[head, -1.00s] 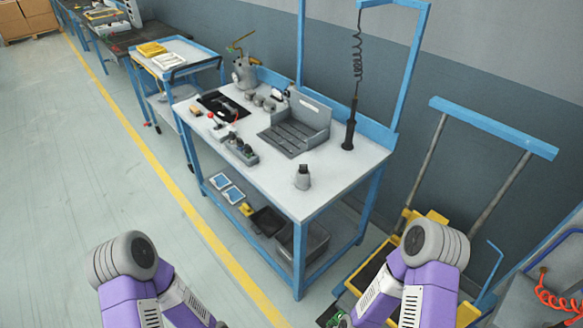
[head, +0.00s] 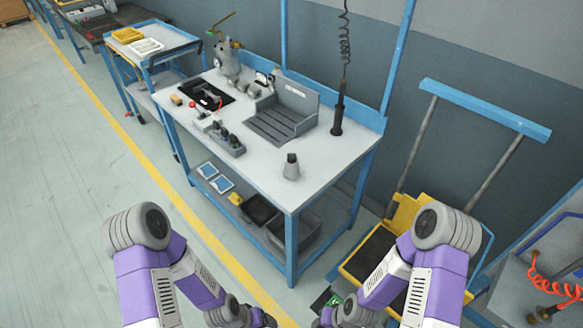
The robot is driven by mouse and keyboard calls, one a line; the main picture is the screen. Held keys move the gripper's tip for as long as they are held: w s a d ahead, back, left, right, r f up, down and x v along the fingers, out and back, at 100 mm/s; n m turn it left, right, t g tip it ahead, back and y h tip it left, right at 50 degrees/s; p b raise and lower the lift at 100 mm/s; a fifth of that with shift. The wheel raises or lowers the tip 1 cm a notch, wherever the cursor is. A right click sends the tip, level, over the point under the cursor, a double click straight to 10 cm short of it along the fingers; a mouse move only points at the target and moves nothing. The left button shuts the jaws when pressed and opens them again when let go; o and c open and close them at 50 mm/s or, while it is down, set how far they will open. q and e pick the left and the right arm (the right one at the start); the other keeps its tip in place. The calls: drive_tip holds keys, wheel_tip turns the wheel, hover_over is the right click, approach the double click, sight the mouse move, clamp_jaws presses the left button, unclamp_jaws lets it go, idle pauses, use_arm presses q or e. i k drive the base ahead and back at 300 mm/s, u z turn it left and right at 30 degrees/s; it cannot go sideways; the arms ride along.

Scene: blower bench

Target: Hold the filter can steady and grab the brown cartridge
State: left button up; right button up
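A small grey can with a dark top (head: 291,170) stands upright near the front right corner of the bench top (head: 330,160); I cannot tell whether it is the filter can. A small brown block (head: 176,100) lies at the bench's left edge; it is too small to tell whether it is the cartridge. A grey machine with a brass-coloured pipe (head: 226,62) stands at the back left. My two arms come in from the bottom, in front of the bench. Their grippers are below the picture's edge and touch nothing that I can see.
A grey slotted tray (head: 282,117) and a dark tray (head: 206,95) sit on the bench, with a grey block of parts (head: 228,144) at the front. A yellow cart (head: 408,212) stands right. The bench's right end is mostly clear.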

sight(292, 157)
drive_tip(key=u, duration=1.5)
drive_tip(key=i, duration=1.9)
drive_tip(key=z, duration=2.95)
